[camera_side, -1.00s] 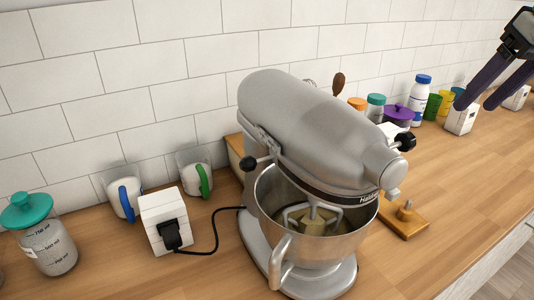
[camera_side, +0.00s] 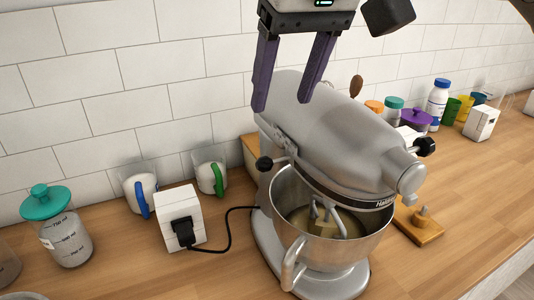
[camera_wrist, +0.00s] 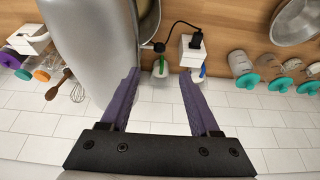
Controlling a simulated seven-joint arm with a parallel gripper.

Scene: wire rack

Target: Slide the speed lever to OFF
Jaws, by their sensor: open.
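The silver stand mixer (camera_side: 345,130) stands on the wooden counter with its bowl (camera_side: 330,225) under the head. A lever with a black round knob (camera_side: 264,163) sticks out of the mixer's left side; I take this as the speed lever. The knob also shows in the wrist view (camera_wrist: 159,47), beyond the fingertips and roughly between them. My gripper (camera_side: 282,104) is open and empty, with purple fingers pointing down over the back of the mixer head, above the knob. In the wrist view my gripper (camera_wrist: 159,74) has the mixer body close to its left finger. Any speed markings cannot be read.
A white outlet box (camera_side: 180,217) with a black plug and cord stands left of the mixer. The tiled wall is behind.

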